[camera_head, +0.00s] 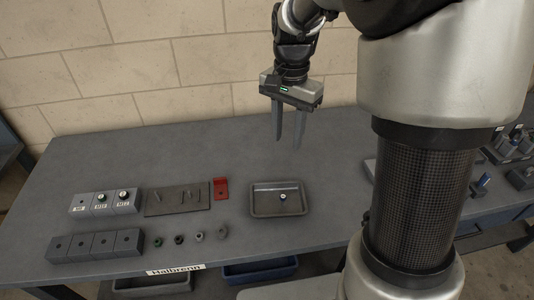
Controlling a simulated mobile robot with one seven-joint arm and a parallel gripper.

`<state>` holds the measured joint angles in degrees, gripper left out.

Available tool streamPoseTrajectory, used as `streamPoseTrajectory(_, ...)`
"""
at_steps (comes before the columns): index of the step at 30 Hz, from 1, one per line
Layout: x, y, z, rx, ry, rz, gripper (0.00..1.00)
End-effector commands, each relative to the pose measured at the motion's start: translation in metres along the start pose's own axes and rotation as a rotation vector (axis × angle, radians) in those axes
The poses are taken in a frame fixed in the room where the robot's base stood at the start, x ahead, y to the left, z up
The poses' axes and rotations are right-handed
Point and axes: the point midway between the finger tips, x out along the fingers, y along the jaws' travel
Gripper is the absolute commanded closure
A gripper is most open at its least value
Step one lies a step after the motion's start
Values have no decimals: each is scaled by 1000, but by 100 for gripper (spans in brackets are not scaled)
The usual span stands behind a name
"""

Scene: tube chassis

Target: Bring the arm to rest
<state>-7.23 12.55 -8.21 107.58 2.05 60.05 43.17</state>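My gripper (288,125) hangs above the back part of the grey table, its two long fingers pointing down. The fingers are apart and nothing shows between them. My arm comes in from the upper right. The gripper is above and behind a grey metal tray (258,212) and apart from it. The grey table (200,140) runs across the view.
The tray holds one small piece (282,198). To its left are a red holder (221,188), a flat plate (160,202), grey blocks (80,201) and several small rings (179,239). More parts (515,145) stand at right. The table's back left is clear.

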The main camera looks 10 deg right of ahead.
Motion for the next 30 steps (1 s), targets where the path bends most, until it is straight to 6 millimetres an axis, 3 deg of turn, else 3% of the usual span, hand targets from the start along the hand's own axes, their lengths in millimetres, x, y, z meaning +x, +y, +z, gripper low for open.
streamPoseTrajectory(5,-4,2,2,-10,5,-7,66)
streamPoseTrajectory(8,-20,10,10,-58,25,-38,66)
streamPoseTrajectory(15,-79,59,60,-344,169,-159,66)
streamPoseTrajectory(18,-92,83,84,-478,254,-190,66)
streamPoseTrajectory(24,-99,117,118,-682,402,-202,66)
streamPoseTrajectory(30,-97,130,129,-765,465,-193,66)
